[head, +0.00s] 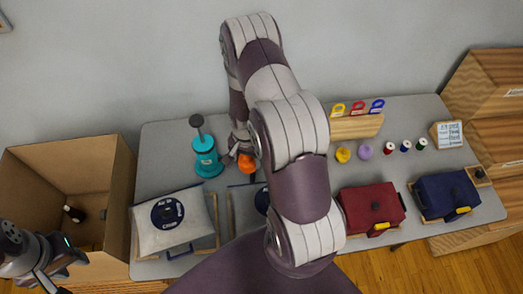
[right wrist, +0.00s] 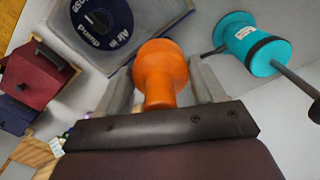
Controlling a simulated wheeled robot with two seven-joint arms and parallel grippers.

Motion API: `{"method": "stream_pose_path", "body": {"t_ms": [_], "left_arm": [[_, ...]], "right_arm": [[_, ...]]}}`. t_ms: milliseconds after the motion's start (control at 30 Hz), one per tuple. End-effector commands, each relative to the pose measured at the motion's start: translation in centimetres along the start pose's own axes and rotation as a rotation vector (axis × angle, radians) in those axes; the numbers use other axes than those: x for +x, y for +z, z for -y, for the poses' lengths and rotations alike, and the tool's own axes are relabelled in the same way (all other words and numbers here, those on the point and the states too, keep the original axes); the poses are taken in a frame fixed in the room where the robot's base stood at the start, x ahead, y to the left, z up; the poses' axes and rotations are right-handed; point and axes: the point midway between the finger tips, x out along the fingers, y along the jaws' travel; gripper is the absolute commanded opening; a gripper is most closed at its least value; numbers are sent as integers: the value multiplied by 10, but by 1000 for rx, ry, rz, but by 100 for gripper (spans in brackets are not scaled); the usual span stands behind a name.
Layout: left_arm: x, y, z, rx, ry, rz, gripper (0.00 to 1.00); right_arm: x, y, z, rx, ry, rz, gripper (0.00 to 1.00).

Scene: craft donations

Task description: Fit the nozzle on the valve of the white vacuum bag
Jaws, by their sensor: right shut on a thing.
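The white vacuum bag (head: 155,238) lies at the left front of the table in the head view, with a round dark blue label (head: 167,213) on top. I cannot make out its valve clearly. The orange nozzle (head: 246,163) is between the fingers of my right gripper (head: 240,150), which is shut on it; it also shows in the right wrist view (right wrist: 160,75). The nozzle is behind the bags, apart from the white one. A teal pump (head: 206,160) stands just left of it, also in the right wrist view (right wrist: 255,45). My left gripper (head: 48,272) is at the lower left; its fingers are unclear.
A grey bag (head: 240,203) is partly hidden by my right arm. A red bag (head: 370,207) and a blue bag (head: 446,194) lie to the right. An open cardboard box (head: 65,165) stands left of the table. Yarn, spools and a wooden rack (head: 357,127) are at the back right.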

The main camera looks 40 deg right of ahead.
Motion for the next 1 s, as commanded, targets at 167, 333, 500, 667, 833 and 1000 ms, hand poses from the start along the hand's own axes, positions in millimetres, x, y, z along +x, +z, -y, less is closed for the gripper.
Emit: {"method": "stream_pose_path", "body": {"t_ms": [167, 333, 500, 667, 833, 1000], "left_arm": [[0, 0, 0, 0, 0, 0, 37], [0, 0, 0, 0, 0, 0, 37], [1, 0, 0, 0, 0, 0, 37], [3, 0, 0, 0, 0, 0, 37], [5, 1, 0, 0, 0, 0, 37], [8, 1, 0, 0, 0, 0, 37]], "right_arm": [[0, 21, 21, -61, 0, 0, 37], [0, 41, 41, -115, 0, 0, 37], [0, 60, 61, -170, -1, 0, 37], [1, 79, 79, -221, 0, 0, 37], [1, 99, 99, -275, 0, 0, 37], [1, 118, 119, -330, -1, 0, 37]]}}
